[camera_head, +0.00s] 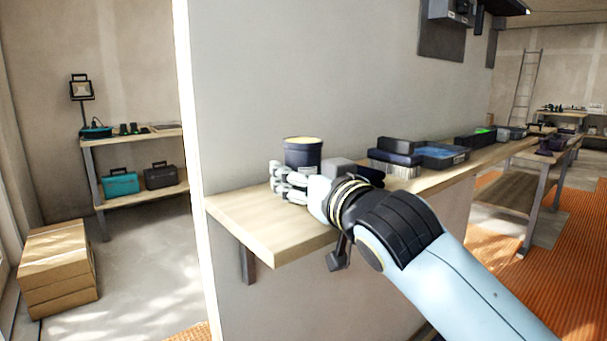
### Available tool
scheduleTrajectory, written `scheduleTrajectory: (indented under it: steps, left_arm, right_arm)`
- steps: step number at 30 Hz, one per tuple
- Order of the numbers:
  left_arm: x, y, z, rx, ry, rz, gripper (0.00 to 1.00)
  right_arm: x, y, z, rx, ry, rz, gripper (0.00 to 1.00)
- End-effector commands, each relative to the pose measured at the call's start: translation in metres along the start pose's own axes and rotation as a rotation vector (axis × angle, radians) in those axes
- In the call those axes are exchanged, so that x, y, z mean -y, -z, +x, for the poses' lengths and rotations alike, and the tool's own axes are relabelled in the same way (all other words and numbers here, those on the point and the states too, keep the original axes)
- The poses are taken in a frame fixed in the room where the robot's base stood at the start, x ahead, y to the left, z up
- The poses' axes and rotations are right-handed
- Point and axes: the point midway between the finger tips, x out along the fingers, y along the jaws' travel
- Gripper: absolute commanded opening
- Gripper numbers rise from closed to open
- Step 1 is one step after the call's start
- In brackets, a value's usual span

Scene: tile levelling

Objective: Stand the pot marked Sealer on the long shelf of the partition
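A dark navy pot (303,156) with a yellowish top is upright at the near left end of the long wooden shelf (253,216) on the partition (280,75). No marking on it is readable from here. My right gripper (283,182) reaches in from the right over the shelf end. Its pale fingers are at the pot's lower front left side and hide its base. I cannot tell whether they grip the pot or whether its base touches the shelf. My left gripper is out of view.
A grey item (338,168) is just right of the pot. Dark boxes (395,157) and a blue-topped case (440,154) lie farther along the shelf. The shelf's left end has bare wood. Cardboard boxes (57,265) and a tool rack (135,143) stand left.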

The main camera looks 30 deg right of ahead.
Motion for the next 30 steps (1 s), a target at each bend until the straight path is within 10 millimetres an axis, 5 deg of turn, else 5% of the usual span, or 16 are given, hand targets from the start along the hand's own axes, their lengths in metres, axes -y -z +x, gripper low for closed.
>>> scheduleTrajectory:
  steps: [13, 30]
  left_arm:
    - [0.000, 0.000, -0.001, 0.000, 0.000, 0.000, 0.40]
    - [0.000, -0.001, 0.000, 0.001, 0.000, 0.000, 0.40]
  right_arm:
    - [0.000, 0.001, -0.007, 0.001, 0.000, 0.000, 0.77]
    - [0.000, 0.001, -0.114, 0.001, -0.001, 0.002, 0.77]
